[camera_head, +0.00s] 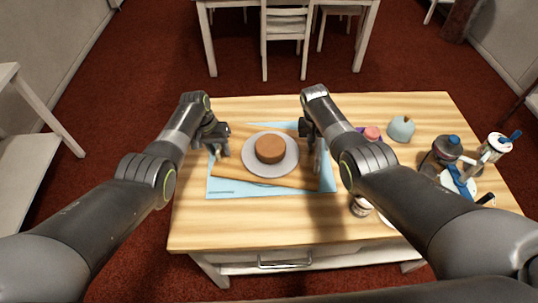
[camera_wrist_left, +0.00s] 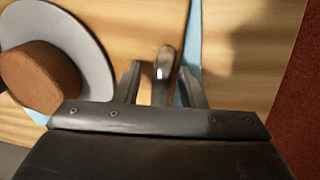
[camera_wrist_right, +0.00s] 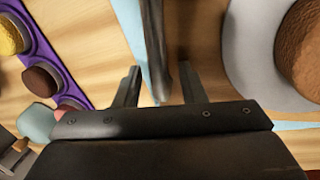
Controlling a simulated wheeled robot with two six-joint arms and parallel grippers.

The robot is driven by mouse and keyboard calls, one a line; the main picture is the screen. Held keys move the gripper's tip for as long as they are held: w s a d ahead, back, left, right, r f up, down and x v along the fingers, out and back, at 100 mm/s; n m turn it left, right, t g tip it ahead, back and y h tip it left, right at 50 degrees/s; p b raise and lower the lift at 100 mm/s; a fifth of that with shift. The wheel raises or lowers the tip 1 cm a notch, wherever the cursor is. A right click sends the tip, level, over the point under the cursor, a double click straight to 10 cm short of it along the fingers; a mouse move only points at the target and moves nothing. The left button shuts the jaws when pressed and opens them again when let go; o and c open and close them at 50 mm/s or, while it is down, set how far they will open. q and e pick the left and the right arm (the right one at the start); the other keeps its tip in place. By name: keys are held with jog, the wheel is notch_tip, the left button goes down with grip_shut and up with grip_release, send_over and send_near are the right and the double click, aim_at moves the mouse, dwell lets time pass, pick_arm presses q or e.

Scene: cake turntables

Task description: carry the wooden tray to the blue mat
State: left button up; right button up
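The wooden tray (camera_head: 240,175) lies over the blue mat (camera_head: 225,189), slightly turned against it; mat shows along the front, back and right. On the tray is a grey plate (camera_head: 270,172) with a round brown cake (camera_head: 270,149). My left gripper (camera_head: 222,148) is at the tray's left end. In the left wrist view a dark handle (camera_wrist_left: 165,62) stands between its fingers, with gaps on both sides. My right gripper (camera_head: 316,150) is at the right end. In the right wrist view its fingers (camera_wrist_right: 160,88) are apart, with a dark handle (camera_wrist_right: 155,45) between them.
Right of the tray are a purple holder (camera_wrist_right: 62,62) with round pieces, a pale blue fruit-like object (camera_head: 401,129), a dark jar (camera_head: 447,149) and a cup with utensils (camera_head: 497,144). A small jar (camera_head: 361,206) stands near my right forearm. The table's front left is clear.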

pick_arm(q)
jog(key=shift+w+a+r, duration=0.1)
jog(key=shift+r, duration=0.35)
notch_tip(320, 180, up, 11)
jog(key=a, duration=0.2)
jog(key=shift+w, duration=0.2)
pick_arm(e)
notch_tip(320, 180, up, 12)
jog(key=a, duration=0.2)
jog(key=shift+w, duration=0.25)
jog(key=shift+a+f, duration=0.1)
jog(key=shift+f, duration=0.05)
